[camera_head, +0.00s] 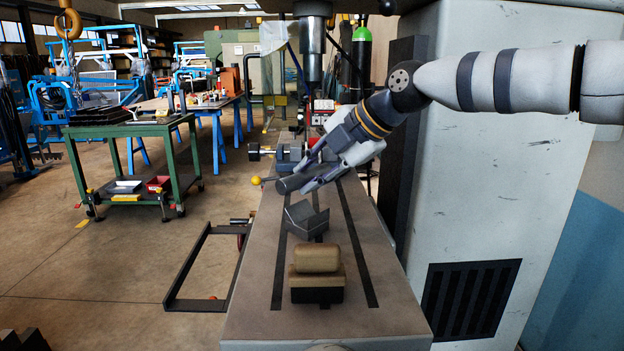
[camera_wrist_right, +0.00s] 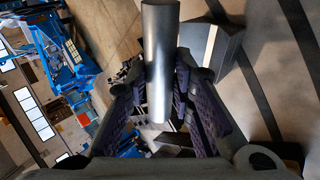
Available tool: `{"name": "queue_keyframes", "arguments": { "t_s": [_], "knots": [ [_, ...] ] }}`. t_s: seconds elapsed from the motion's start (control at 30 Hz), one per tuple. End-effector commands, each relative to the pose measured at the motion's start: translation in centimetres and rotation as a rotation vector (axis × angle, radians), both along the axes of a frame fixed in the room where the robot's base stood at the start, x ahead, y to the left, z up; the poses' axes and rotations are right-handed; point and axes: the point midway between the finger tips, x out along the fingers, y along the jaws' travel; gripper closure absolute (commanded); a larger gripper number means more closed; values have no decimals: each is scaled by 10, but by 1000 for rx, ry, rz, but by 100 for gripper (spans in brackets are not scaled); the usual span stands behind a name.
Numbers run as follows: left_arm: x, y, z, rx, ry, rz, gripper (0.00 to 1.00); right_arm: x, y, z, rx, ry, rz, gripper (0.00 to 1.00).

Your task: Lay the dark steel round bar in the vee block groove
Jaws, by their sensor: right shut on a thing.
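The dark steel round bar (camera_head: 291,185) is between the fingers of my right gripper (camera_head: 313,170), which is shut on it above the machine table. In the right wrist view the bar (camera_wrist_right: 160,60) looks like a smooth grey cylinder between the fingers (camera_wrist_right: 165,105). The dark grey vee block (camera_head: 305,222) stands on the table, nearer the camera than the bar. The vee block also shows in part in the right wrist view (camera_wrist_right: 226,52), beside the bar. Its groove looks empty in the head view. The bar appears apart from the block. My left gripper is not in view.
A tan-topped block with a dark base (camera_head: 317,262) stands on the slotted machine table (camera_head: 365,320), nearer the camera. A yellow ball knob (camera_head: 256,181) sticks out at the left edge. A spindle (camera_head: 312,40) hangs behind. The table's front right is clear.

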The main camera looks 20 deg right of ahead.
Motion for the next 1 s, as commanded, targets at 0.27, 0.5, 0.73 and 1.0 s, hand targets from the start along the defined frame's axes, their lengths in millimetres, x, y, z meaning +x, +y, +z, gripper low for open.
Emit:
{"name": "queue_keyframes", "arguments": {
  "t_s": [0.27,0.5,0.73,1.0],
  "knots": [
    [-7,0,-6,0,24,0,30,0,0,-30,0,2,2,100],
    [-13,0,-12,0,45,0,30,0,0,-55,1,2,0,100],
    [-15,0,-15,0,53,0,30,-1,0,-70,-4,11,1,100],
    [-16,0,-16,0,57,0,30,-3,0,-75,-6,21,3,73]
  ]
}}
